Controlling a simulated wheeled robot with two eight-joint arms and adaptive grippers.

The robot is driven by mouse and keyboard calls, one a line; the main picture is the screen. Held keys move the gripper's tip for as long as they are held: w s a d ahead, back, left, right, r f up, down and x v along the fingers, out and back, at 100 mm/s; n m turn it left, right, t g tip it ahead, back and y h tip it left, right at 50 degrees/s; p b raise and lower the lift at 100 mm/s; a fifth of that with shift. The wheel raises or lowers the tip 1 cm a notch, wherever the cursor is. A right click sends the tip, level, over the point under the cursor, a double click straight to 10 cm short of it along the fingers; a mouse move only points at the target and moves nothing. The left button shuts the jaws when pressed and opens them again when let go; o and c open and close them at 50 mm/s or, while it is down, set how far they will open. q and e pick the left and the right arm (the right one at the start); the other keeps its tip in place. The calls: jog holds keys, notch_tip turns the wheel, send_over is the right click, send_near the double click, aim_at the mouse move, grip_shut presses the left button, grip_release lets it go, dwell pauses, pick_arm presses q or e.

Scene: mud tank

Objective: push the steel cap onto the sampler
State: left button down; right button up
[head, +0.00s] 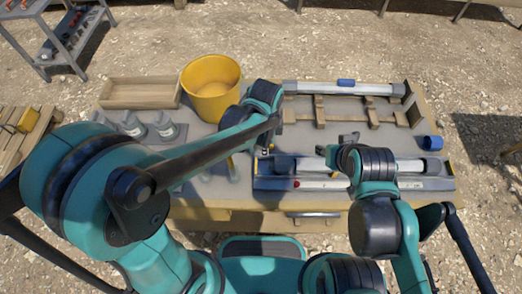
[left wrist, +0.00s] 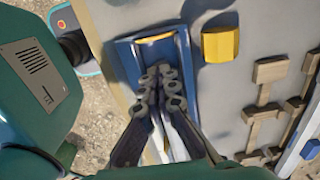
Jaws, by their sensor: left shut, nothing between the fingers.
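A blue tray (head: 437,184) near the bench's front edge holds a long pale tube (head: 410,166), probably the sampler, and a thinner rod (head: 325,184) with a red tip. My left gripper (head: 265,150) is at the tray's left end. In the left wrist view its fingers (left wrist: 162,83) are shut and empty over the tray's end (left wrist: 155,38). I cannot make out the steel cap; the fingers may hide it. My right gripper (head: 338,147) is over the middle of the tray, its wrist hiding part of the tube; its finger opening is unclear.
A blue cup (head: 433,142) stands at the right. A yellow bucket (head: 210,88), wooden box (head: 140,93) and several grey bottles (head: 165,126) are on the left. A yellow block (left wrist: 220,43) lies beside the tray.

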aim_at(277, 160)
pick_arm(q)
notch_tip(277, 160, down, 9)
jog(key=b, duration=0.3)
pick_arm(e)
notch_tip(277, 160, down, 3)
jog(key=shift+f, duration=0.2)
pick_arm(q)
jog(key=d, duration=0.4)
jog(key=shift+d+b, duration=0.1)
jog(key=shift+b, duration=0.25)
pick_arm(e)
jog(key=shift+f, duration=0.3)
pick_arm(q)
notch_tip(277, 160, up, 9)
jog(key=p, duration=0.6)
jog(key=shift+r+p, duration=0.1)
jog(key=shift+p, duration=0.3)
jog(key=shift+r, duration=0.4)
pick_arm(e)
notch_tip(277, 160, up, 7)
jog(key=a, duration=0.1)
jog(key=shift+s+a+r, duration=0.15)
jog(key=shift+s+a, duration=0.1)
jog(key=shift+s, duration=0.1)
